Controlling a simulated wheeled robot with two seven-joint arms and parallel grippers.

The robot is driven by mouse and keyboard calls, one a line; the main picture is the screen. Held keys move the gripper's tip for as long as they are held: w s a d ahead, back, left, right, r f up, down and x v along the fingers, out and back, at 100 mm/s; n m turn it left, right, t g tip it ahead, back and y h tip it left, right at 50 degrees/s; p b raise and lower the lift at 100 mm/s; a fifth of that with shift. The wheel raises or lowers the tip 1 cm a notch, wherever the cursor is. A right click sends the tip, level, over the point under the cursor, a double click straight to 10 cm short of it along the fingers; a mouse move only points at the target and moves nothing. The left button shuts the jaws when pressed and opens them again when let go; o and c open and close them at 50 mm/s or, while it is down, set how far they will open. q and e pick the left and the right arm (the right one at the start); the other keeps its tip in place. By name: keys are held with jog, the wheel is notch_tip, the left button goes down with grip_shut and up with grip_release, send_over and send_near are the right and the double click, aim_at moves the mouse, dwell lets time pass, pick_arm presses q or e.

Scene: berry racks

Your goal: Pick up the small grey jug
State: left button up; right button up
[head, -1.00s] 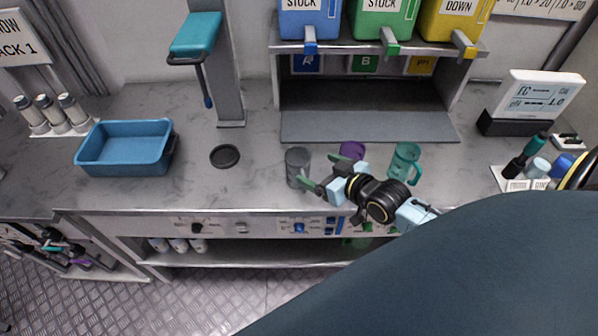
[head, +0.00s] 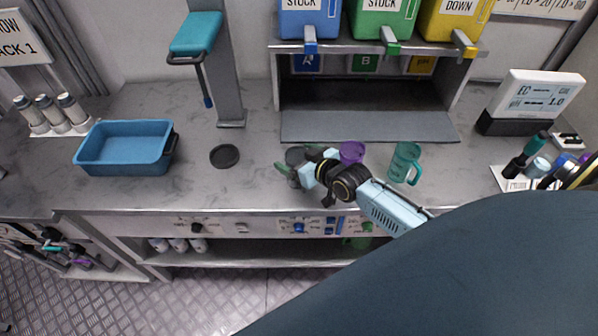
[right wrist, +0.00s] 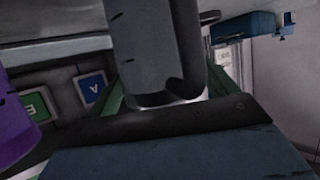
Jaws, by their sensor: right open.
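The small grey jug (head: 295,154) stands on the counter, mostly hidden behind my right gripper (head: 288,172) in the head view. In the right wrist view the grey jug (right wrist: 155,48) is large and close, with its handle on the right side. The green fingers of my right gripper (right wrist: 165,88) are open, one on either side of the jug. I cannot tell whether they touch it. My left gripper is not in view.
A purple jug (head: 352,151) stands just right of the grey one, close to my right arm. A teal jug (head: 403,162) is further right. A dark round disc (head: 224,156) and a blue tray (head: 126,168) lie to the left. Counter between disc and grey jug is clear.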

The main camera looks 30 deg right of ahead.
jog(key=c, duration=1.1)
